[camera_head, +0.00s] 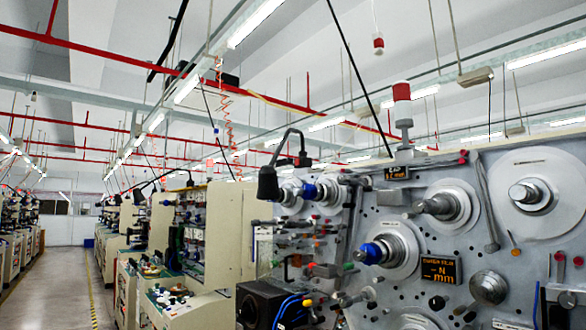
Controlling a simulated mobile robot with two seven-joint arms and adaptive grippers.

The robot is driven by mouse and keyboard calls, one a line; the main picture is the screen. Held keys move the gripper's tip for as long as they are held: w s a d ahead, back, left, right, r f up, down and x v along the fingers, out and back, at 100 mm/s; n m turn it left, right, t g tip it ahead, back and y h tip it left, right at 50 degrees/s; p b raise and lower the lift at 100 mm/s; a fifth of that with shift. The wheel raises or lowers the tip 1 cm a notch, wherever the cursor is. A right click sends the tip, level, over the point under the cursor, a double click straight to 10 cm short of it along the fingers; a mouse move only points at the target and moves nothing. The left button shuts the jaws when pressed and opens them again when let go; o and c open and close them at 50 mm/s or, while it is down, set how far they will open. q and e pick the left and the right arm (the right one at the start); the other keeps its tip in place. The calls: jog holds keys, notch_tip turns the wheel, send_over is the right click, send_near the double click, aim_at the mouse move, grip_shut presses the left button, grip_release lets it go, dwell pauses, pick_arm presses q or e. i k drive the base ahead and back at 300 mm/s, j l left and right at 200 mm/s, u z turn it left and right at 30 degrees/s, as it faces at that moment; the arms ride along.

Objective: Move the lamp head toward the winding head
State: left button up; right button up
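The lamp head (268,184) is a small black cone-shaped shade, hanging with its mouth downward from a curved black arm (291,133). It is at the left edge of the grey winding machine, in the middle of the head view. Several round spindles stand out from the machine's face. One has a blue tip (371,252), one has a dark tapered shaft (436,207), and one at the upper right is silver (525,193). I cannot tell which of them is the winding head. The lamp head is left of these, apart from them. Neither of my grippers shows.
The grey panel (510,255) fills the right side, with knobs, levers and an orange-lit display (440,270). A black box (262,303) is below the lamp. More machines line the left, beside an open floor aisle (58,275).

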aim_at(269, 186)
jog(key=k+l+u, duration=0.1)
jog(key=l, duration=0.2)
jog(key=k+l, duration=0.15)
jog(key=l, duration=0.15)
jog(key=k+l+u, duration=0.15)
jog(key=l, duration=0.15)
jog(key=i+j+z, duration=0.1)
jog(key=z, duration=0.3)
jog(key=j+z, duration=0.15)
jog(key=z, duration=0.2)
jog(key=i+j+z, duration=0.1)
jog(key=z, duration=0.3)
jog(key=j+z, duration=0.25)
jog(key=j, duration=0.2)
jog(key=j+z, duration=0.3)
jog(key=j, duration=0.2)
jog(key=j+z, duration=0.25)
jog(key=j, duration=1.65)
jog(key=k, duration=0.1)
